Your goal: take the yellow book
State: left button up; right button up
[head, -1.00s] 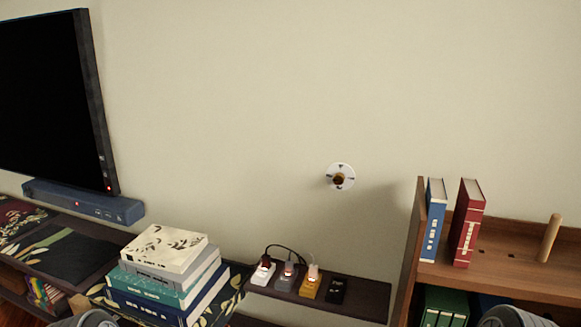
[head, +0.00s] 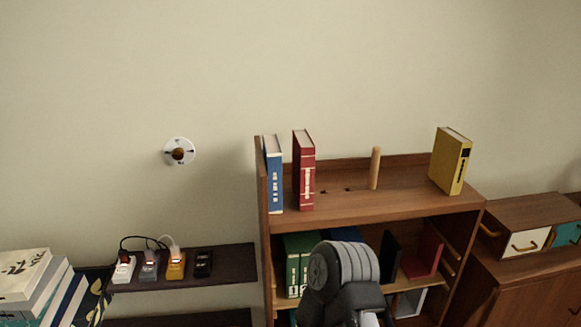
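The yellow book (head: 451,161) stands upright, slightly tilted, at the right end of the wooden bookshelf's top board (head: 395,205). Its spine faces right and toward me, and nothing touches it. A grey and black part of my own arm rises at the bottom middle, in front of the lower shelf and well below and left of the yellow book. No gripper fingers show in this view.
A blue book (head: 272,174) and a red book (head: 303,171) stand at the top board's left end. A wooden peg (head: 375,168) stands between them and the yellow book. A low cabinet (head: 530,225) is at right.

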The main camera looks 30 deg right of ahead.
aim_at(451, 150)
jog(key=z, duration=1.9)
jog(key=i+l+u, duration=0.1)
jog(key=l, duration=0.35)
jog(key=i+l, duration=0.3)
jog(key=l, duration=0.15)
jog(key=i+l+u, duration=0.15)
jog(key=l, duration=0.3)
jog(key=i+l, duration=0.25)
jog(key=l, duration=0.2)
jog(key=i+l+u, duration=0.15)
jog(key=l, duration=0.35)
jog(key=i+l, duration=0.15)
jog(key=l, duration=0.35)
jog(key=i+l+u, duration=0.15)
jog(key=l, duration=0.3)
jog(key=i+l, duration=0.1)
jog(key=l, duration=0.45)
jog(key=i+j+u, duration=0.05)
